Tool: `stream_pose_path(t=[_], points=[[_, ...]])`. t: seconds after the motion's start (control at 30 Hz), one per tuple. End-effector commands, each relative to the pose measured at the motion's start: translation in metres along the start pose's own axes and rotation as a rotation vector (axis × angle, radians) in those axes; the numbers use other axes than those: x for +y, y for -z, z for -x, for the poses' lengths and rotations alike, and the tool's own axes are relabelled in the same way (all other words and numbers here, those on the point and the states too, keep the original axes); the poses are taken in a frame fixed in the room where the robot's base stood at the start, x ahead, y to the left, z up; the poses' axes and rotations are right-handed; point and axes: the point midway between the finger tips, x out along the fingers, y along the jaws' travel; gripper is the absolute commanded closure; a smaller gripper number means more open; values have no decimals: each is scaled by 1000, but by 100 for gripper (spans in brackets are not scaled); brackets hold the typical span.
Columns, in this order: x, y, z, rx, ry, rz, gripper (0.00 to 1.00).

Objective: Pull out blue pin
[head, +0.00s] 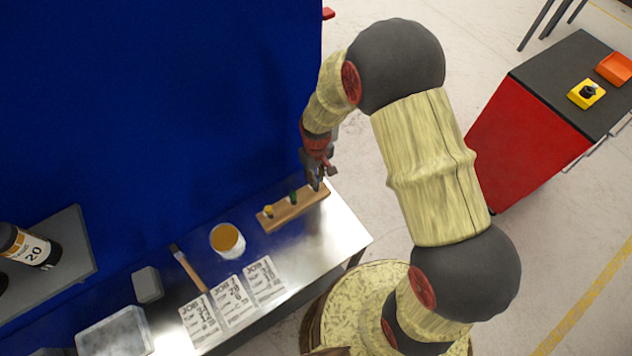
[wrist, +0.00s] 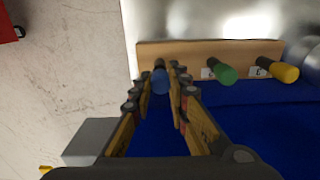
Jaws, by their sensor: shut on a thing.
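The blue pin (wrist: 160,80) stands at the left end of a wooden block in the wrist view, between my gripper's fingertips. My gripper (wrist: 163,88) is shut on it. The wooden block (head: 284,215) lies on the metal table, and it also shows in the wrist view (wrist: 190,54). In the head view my gripper (head: 317,182) is over the block's far right end and hides the blue pin. A green pin (wrist: 223,73) and a yellow pin (wrist: 285,72) stand in the same block. I cannot tell whether the blue pin is still seated.
The metal table (head: 335,235) also holds an orange-topped cup (head: 228,240), a brush (head: 188,268) and printed sheets (head: 234,300). A blue panel (head: 150,110) rises behind the block. A red cabinet (head: 507,140) stands apart at the right, with bare floor between.

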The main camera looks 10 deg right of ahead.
Motion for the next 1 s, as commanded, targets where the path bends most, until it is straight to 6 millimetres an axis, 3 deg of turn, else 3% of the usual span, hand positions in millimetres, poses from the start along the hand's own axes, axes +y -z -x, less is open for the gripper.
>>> stream_pose_path(t=[1.0], points=[[0, 0, 19, 1, 0, 0, 100]])
